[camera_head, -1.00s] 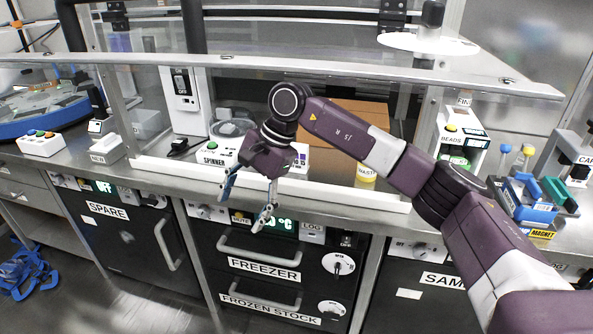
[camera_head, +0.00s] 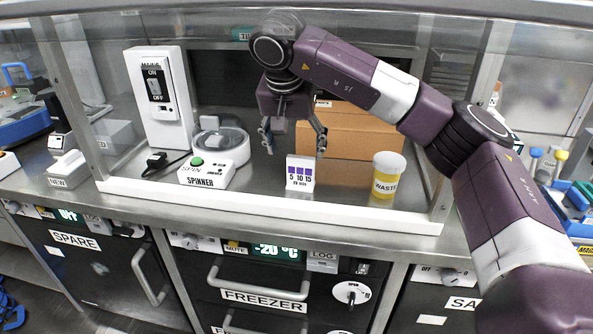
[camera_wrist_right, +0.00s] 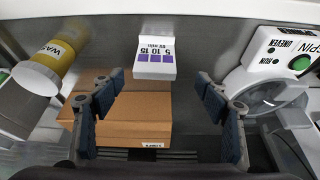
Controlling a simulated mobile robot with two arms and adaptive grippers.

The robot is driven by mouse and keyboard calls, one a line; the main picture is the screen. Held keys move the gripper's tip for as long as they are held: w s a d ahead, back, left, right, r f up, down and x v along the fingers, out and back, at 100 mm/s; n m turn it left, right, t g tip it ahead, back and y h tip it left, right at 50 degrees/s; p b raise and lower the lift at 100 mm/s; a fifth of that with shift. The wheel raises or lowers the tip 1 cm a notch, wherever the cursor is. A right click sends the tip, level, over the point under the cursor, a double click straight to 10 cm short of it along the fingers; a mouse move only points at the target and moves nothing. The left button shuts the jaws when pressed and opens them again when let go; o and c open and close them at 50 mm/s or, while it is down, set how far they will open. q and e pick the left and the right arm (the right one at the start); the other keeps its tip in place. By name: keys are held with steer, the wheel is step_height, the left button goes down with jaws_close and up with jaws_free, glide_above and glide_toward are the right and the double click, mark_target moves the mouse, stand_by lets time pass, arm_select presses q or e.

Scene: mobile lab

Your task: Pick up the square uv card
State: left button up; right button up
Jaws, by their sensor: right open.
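The square UV card (camera_head: 300,173) is a small white card with purple squares and the numbers 5, 10 and 15. It stands on the bench inside the glass-fronted enclosure, between the spinner and the waste jar. My right gripper (camera_head: 294,140) is open and empty, just above and behind the card in the head view. In the right wrist view the card (camera_wrist_right: 155,58) lies ahead of the open fingers (camera_wrist_right: 163,120), roughly centred between them and apart from them. My left gripper is not in view.
The spinner (camera_head: 207,174) stands left of the card and the yellow waste jar (camera_head: 385,185) right of it. Cardboard boxes (camera_head: 350,140) are behind. A white switch box (camera_head: 160,100) is at the left. A white sill (camera_head: 270,208) runs along the front.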

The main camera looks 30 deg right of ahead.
mark_target(300, 159)
steer(key=x, duration=0.6)
steer(key=shift+s+d+f+b, duration=0.2)
steer(key=shift+d+f+b, duration=0.1)
steer(key=shift+d+f, duration=0.1)
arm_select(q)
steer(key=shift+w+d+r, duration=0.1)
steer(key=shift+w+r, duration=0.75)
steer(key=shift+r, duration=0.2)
arm_select(e)
steer(key=shift+r, duration=0.1)
steer(key=c, duration=1.1)
steer(key=shift+c, duration=0.2)
